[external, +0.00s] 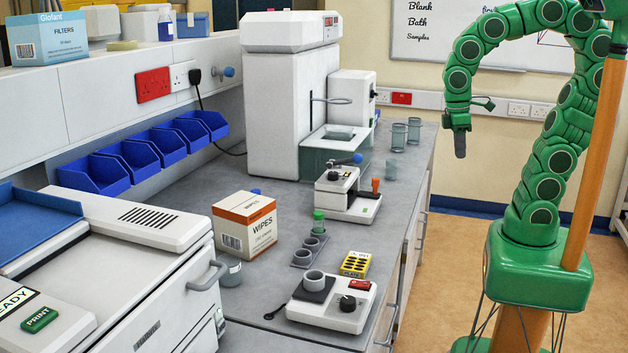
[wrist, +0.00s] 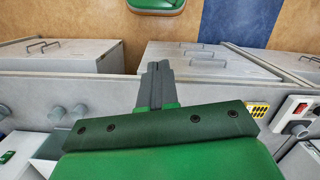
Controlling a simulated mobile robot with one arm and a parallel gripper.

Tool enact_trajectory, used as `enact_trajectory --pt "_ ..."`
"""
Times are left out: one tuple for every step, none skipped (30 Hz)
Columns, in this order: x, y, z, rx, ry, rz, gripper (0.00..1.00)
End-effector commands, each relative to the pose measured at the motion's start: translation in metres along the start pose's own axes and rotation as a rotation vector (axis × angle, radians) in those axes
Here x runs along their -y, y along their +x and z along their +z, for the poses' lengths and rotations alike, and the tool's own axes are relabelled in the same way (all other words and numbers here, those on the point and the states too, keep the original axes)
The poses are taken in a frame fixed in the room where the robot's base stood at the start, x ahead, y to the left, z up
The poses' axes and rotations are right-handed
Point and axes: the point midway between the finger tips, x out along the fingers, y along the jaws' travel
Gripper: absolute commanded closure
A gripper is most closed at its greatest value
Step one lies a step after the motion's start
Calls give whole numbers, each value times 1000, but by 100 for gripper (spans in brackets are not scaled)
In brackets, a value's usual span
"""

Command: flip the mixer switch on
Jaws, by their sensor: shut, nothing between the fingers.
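A low white device (external: 331,305) that looks like the mixer stands at the near front of the bench. It has a black knob (external: 347,303), a red switch (external: 360,285) and a grey cup on a dark plate. Whether the switch is on or off is too small to tell. My gripper (external: 460,144) hangs in the air beyond the bench's right edge, well apart from the device. In the wrist view its fingers (wrist: 157,68) are together and empty.
A device with a blue lever (external: 345,195) and beakers (external: 399,136) stand farther back. Open air separates my arm from the bench.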

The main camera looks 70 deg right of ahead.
Motion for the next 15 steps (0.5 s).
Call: enact_trajectory --pt "4 -4 -10 0 -30 1 100" --pt "7 -6 -16 1 -48 1 100" --pt "10 -9 -23 1 -73 2 100" --pt "13 -11 -29 -1 -90 2 100" --pt "15 -14 -35 -4 -107 3 100" --pt "19 -18 -42 -6 -132 3 100" --pt "22 -20 -47 -7 -151 4 100" --pt "25 -21 -52 -6 -167 4 100" --pt "29 -24 -60 -5 -191 4 100" --pt "33 -26 -65 -6 -210 5 100" --pt "36 -28 -71 -7 -227 5 100" --pt "41 -31 -78 -10 -251 6 100" --pt "44 -33 -83 -10 -270 6 100" --pt "48 -34 -88 -9 -287 6 100" --pt "53 -36 -94 -8 -311 7 100"
